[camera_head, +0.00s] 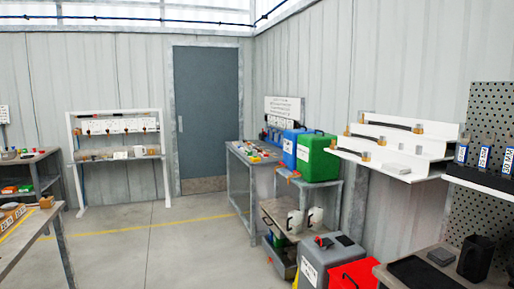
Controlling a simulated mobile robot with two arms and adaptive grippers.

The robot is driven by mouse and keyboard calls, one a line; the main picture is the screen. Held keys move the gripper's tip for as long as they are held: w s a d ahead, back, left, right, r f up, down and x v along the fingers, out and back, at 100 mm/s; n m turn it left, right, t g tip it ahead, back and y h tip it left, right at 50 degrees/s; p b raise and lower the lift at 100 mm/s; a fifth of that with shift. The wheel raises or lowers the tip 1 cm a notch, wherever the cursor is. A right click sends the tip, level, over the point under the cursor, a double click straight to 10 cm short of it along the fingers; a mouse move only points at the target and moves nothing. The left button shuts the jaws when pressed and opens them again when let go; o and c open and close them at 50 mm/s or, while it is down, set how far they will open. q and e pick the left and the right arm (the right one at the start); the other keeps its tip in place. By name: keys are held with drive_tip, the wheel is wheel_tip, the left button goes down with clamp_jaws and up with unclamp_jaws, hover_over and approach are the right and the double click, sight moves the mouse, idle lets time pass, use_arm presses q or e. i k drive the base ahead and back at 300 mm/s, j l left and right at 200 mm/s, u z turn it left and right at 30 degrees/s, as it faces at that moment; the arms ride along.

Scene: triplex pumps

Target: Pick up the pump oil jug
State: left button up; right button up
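Two small white jug-like containers, one on the left (295,221) and one on the right (316,217), stand on the middle shelf of a grey rack. Their labels are too small to read, so I cannot tell whether either is the pump oil jug. A large green container (317,157) and a blue one (291,148) stand higher on the rack, also with unreadable markings. Neither of my grippers shows in this view.
A workbench (20,245) is at left, a dark counter (478,286) at right. White stepped shelves (395,150) hang on the right wall. The concrete floor (165,245) between is clear.

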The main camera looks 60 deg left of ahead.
sight(315, 220)
drive_tip(key=i+j+u, duration=0.1)
drive_tip(key=j+u, duration=0.2)
drive_tip(key=i+j+u, duration=0.25)
drive_tip(key=j, duration=0.25)
drive_tip(key=j+u, duration=0.3)
drive_tip(key=i+j, duration=0.3)
drive_tip(key=j, duration=0.25)
drive_tip(key=i+j+u, duration=0.1)
drive_tip(key=i+j, duration=0.2)
drive_tip(key=j, duration=0.25)
drive_tip(key=i+j, duration=0.35)
drive_tip(key=j, duration=0.15)
drive_tip(key=i+j+u, duration=0.1)
drive_tip(key=i+j, duration=0.25)
drive_tip(key=j, duration=0.15)
drive_tip(key=i+j, duration=0.35)
drive_tip(key=j, duration=0.15)
drive_tip(key=j+z, duration=0.1)
drive_tip(key=z, duration=0.25)
drive_tip(key=i+j+z, duration=0.1)
drive_tip(key=z, duration=0.3)
drive_tip(key=j+z, duration=0.2)
drive_tip(key=z, duration=0.15)
